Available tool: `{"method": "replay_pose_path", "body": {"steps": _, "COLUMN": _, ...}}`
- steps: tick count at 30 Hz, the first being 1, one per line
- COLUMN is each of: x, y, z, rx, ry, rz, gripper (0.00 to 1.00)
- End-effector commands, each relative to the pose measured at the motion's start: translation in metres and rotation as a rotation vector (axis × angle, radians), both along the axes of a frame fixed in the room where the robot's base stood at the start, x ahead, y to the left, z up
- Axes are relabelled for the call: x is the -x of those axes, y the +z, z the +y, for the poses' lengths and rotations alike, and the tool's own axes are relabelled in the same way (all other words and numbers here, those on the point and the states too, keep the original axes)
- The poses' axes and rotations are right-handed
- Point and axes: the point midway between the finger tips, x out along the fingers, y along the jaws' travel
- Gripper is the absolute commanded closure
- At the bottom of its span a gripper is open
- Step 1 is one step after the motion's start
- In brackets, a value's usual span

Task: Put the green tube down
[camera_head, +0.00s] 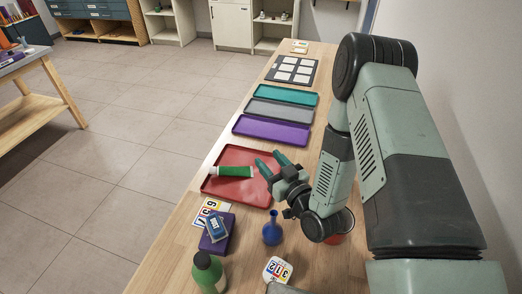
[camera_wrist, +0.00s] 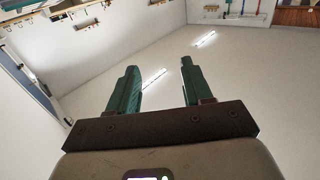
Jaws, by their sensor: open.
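The green tube (camera_head: 235,171) has a white cap end at its left and lies on its side on the red tray (camera_head: 233,193). My gripper (camera_head: 270,161) is just right of the tube's right end, over the tray's right part. I cannot tell whether a finger touches the tube. In the wrist view, my gripper (camera_wrist: 158,68) has its two green fingers apart with nothing between them. The tube does not show in the wrist view.
Purple (camera_head: 271,131), grey (camera_head: 279,111) and teal (camera_head: 285,95) trays lie beyond the red tray. Nearer are a blue flask (camera_head: 272,234), a green bottle (camera_head: 208,272), a purple block (camera_head: 216,242), number cards (camera_head: 207,208) and a red container (camera_head: 340,238) partly behind my arm.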

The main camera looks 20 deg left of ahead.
Motion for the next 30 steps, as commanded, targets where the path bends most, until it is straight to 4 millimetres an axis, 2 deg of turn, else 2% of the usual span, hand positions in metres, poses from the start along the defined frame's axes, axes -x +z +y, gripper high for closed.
{"method": "replay_pose_path", "body": {"steps": 3, "x": 0.008, "y": -0.001, "z": -0.010, "rx": 0.001, "ry": -0.001, "rz": 0.002, "gripper": 0.50}}
{"method": "replay_pose_path", "body": {"steps": 10, "x": 0.012, "y": 0.000, "z": -0.014, "rx": 0.001, "ry": 0.001, "rz": 0.001, "gripper": 0.50}}
{"method": "replay_pose_path", "body": {"steps": 14, "x": 0.007, "y": 0.005, "z": -0.014, "rx": 0.020, "ry": 0.000, "rz": -0.002, "gripper": 0.50}}
{"method": "replay_pose_path", "body": {"steps": 16, "x": -0.003, "y": 0.012, "z": -0.014, "rx": 0.058, "ry": -0.003, "rz": -0.001, "gripper": 0.50}}
{"method": "replay_pose_path", "body": {"steps": 20, "x": -0.034, "y": 0.042, "z": -0.022, "rx": 0.196, "ry": -0.028, "rz": 0.016, "gripper": 0.50}}
{"method": "replay_pose_path", "body": {"steps": 23, "x": -0.058, "y": 0.073, "z": -0.038, "rx": 0.321, "ry": -0.081, "rz": 0.054, "gripper": 0.50}}
{"method": "replay_pose_path", "body": {"steps": 27, "x": -0.076, "y": 0.120, "z": -0.073, "rx": 0.465, "ry": -0.186, "rz": 0.132, "gripper": 0.50}}
{"method": "replay_pose_path", "body": {"steps": 30, "x": -0.077, "y": 0.157, "z": -0.102, "rx": 0.541, "ry": -0.277, "rz": 0.204, "gripper": 0.50}}
